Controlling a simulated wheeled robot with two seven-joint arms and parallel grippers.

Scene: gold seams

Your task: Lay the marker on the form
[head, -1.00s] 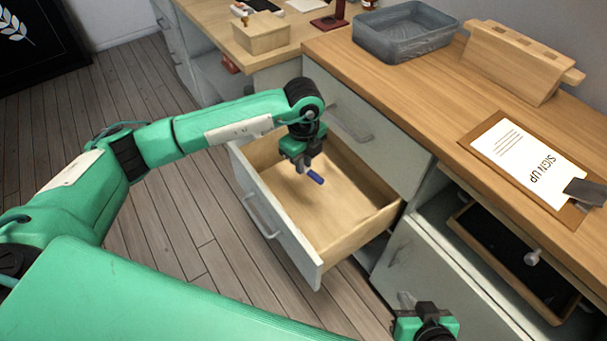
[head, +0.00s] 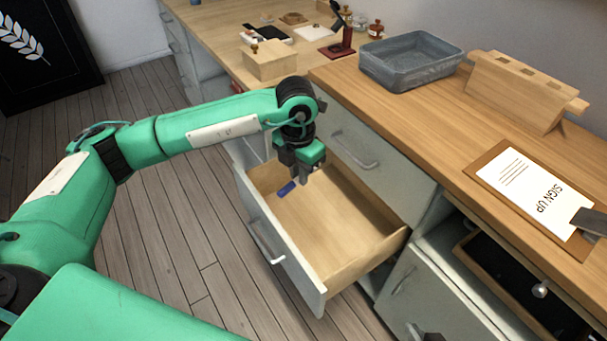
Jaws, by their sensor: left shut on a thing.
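The blue marker (head: 287,188) is tilted under my left gripper (head: 299,176), over the open drawer. My left gripper points down and is shut on the marker; its fingers are small and dark here. The form (head: 527,191) is a white sheet headed "SIGN UP" on a brown clipboard, flat on the wooden counter at the right. Its clip is at the lower right corner.
The open drawer (head: 350,227) has raised wooden walls and looks otherwise empty. A grey basin (head: 410,80) and a slotted wooden block (head: 520,95) stand on the counter behind the form. A second, dark-lined drawer (head: 500,275) is partly open below the counter.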

